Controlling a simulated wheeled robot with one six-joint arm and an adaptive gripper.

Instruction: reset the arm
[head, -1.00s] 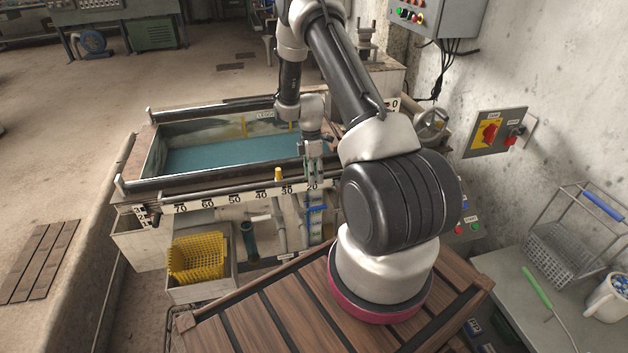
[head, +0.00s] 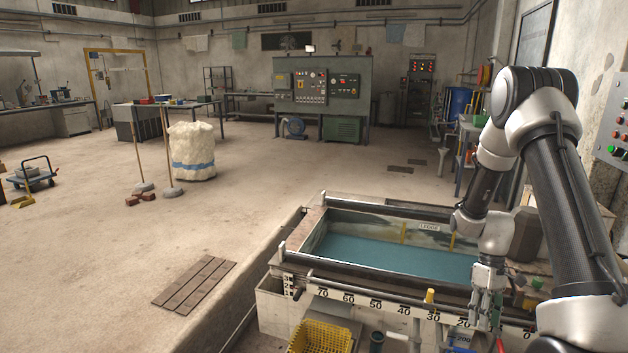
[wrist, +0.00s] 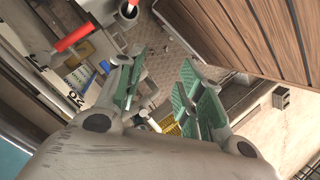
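My arm (head: 565,190) rises at the right of the head view, bends at a high elbow and comes down by the front rail of the tank. My gripper (head: 486,308) hangs pointing down at the tank's front edge, near the low-number end of the rail scale. In the wrist view my gripper (wrist: 160,82) has its two green-padded fingers spread apart with nothing between them. The arm's base is out of the head view.
The tank (head: 285,262) holds blue-green water. A yellow basket (head: 320,338) sits below its front. A red-handled part (wrist: 75,38) shows close to the left finger, and wooden slats (wrist: 240,30) lie at upper right. Open floor lies left.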

